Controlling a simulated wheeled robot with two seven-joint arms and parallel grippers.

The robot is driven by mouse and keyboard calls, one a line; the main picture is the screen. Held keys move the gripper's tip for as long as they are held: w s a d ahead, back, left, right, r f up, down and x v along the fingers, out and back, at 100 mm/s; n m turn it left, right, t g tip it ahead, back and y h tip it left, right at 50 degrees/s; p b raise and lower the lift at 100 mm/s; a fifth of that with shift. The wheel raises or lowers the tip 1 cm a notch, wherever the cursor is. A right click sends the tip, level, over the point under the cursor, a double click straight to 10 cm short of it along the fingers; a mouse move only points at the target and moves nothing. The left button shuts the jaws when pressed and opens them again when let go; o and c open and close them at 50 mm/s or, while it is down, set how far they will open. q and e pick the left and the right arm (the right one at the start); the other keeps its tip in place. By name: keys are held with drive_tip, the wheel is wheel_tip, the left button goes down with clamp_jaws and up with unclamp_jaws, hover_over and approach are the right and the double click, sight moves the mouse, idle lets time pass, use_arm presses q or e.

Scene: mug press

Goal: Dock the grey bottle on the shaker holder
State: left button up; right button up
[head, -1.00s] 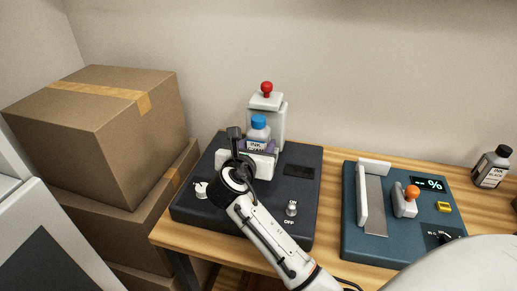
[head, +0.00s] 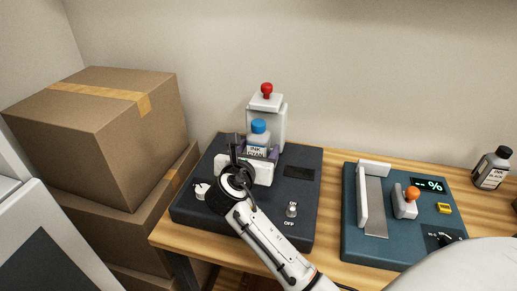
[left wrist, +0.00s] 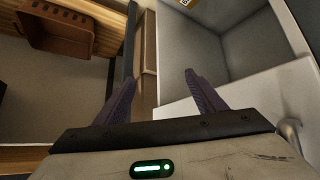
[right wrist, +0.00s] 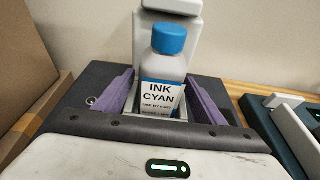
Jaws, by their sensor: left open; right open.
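A grey bottle with a blue cap and an "INK CYAN" label (head: 259,132) stands upright on the dark shaker base (head: 300,195), in front of the white post with a red knob (head: 267,101). In the right wrist view the bottle (right wrist: 167,65) sits at a pale holder (right wrist: 135,130); its foot is partly hidden. My right gripper (head: 256,148) is open, its purple fingers on either side of the bottle, with visible gaps in the right wrist view. My left gripper (left wrist: 160,76) is open and empty, away from the bottle.
A teal device (head: 360,245) with an orange-knobbed lever stands right of the shaker. A black-capped "INK BLACK" bottle (head: 493,167) stands at the far right. Cardboard boxes (head: 95,140) are stacked at left. Bare wood table shows between the two devices.

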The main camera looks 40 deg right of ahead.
sight(256, 152)
drive_tip(key=v, duration=0.6)
drive_tip(key=shift+s+a+r, duration=0.15)
drive_tip(key=shift+s+a, duration=0.1)
drive_tip(key=shift+s, duration=0.05)
